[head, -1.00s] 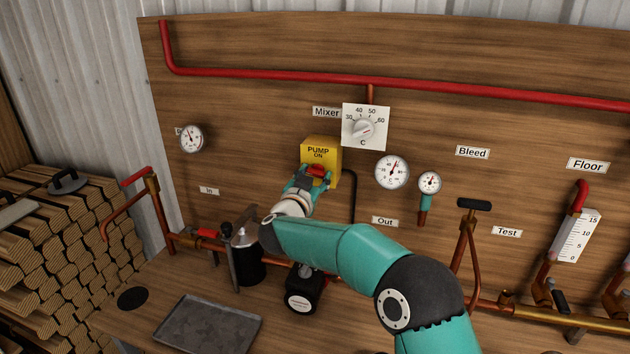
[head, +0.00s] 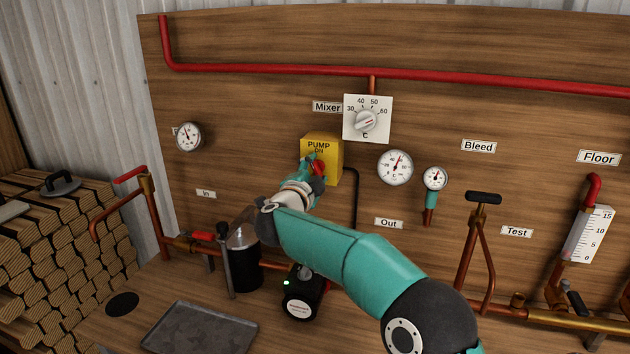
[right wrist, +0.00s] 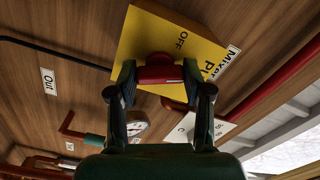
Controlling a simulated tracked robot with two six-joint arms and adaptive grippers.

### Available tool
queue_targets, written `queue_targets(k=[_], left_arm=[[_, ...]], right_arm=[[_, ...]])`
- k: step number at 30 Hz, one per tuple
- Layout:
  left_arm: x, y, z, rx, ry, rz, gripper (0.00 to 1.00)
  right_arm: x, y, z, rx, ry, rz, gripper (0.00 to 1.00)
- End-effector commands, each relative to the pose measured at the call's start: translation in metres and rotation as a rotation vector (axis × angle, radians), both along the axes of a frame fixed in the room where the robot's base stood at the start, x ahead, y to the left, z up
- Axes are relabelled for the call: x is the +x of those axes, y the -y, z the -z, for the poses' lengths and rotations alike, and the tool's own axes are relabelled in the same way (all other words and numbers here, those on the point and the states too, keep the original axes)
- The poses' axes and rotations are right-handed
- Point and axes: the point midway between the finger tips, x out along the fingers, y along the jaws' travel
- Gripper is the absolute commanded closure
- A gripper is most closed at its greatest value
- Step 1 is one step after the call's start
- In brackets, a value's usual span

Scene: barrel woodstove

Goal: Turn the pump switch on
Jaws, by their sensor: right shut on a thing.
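The pump switch is a yellow box (head: 335,152) on the wooden panel, marked PUMP and ON, with a red knob (head: 319,168) on its front. My right gripper (head: 313,168) is at the knob and partly covers it in the head view. In the right wrist view the two fingers are closed on the red knob (right wrist: 160,74), one on each side, and OFF is readable on the yellow face (right wrist: 150,38). The black pump (head: 303,296) below shows a small green light. My left gripper is not in view.
The white mixer dial (head: 367,118) is just right of and above the box. A round gauge (head: 395,167) hangs to the right. A black cylinder (head: 245,268) and a metal tray (head: 200,328) are below. Copper pipes run along the panel's lower part.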

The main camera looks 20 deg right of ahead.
Motion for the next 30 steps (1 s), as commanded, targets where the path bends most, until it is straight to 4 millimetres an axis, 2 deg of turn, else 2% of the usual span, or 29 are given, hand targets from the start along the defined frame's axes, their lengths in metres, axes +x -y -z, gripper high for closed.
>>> queue_targets(k=[1,15,30], left_arm=[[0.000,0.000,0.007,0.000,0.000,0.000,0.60],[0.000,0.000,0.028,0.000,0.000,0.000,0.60],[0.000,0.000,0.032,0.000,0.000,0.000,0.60]], right_arm=[[0.000,0.001,0.007,0.039,0.020,0.005,0.85],[0.000,0.001,0.008,0.322,0.206,0.006,0.85],[0.000,0.001,0.008,0.389,0.249,0.009,0.85]])
